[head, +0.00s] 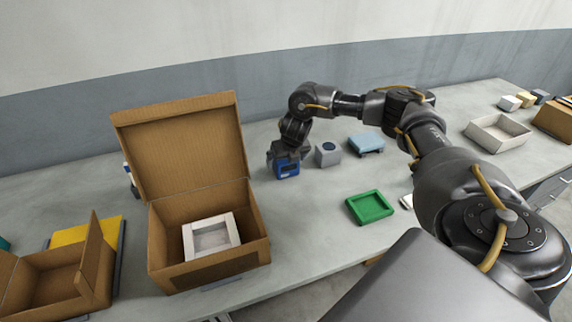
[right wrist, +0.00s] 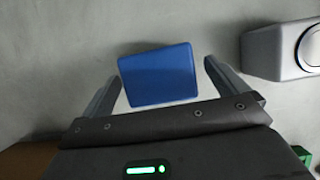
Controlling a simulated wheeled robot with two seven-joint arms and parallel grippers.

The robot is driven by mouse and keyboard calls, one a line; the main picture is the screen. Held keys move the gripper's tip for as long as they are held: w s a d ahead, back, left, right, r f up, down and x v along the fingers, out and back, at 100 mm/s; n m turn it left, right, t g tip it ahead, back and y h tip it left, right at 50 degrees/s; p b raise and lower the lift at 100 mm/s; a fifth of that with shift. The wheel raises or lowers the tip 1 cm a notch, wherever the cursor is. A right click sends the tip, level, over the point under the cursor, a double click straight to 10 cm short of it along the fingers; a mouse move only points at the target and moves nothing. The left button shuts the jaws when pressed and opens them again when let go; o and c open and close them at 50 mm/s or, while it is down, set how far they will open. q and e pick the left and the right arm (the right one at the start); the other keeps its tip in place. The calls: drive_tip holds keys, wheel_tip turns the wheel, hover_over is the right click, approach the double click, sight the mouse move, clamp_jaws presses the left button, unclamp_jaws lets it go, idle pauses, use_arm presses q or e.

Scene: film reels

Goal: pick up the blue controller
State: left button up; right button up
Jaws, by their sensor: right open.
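The blue controller (head: 287,170) is a small blue box on the grey table, just right of the large cardboard box in the head view. My right gripper (head: 285,160) is directly over it, pointing down. In the right wrist view the blue controller (right wrist: 158,76) shows between the two open fingers of my right gripper (right wrist: 163,85). A gap shows on each side, narrower at the right finger. The gripper is not closed on it. My left gripper is in neither view.
The open cardboard box (head: 165,250) with a white frame (head: 211,236) is to the left. A light blue block (head: 366,142) and a green tray (head: 370,207) lie further right.

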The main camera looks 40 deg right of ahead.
drive_tip(key=c, duration=0.7)
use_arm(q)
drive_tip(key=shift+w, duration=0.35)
use_arm(e)
drive_tip(key=shift+w, duration=0.1)
drive_tip(key=c, duration=0.6)
drive_tip(key=shift+c, duration=0.2)
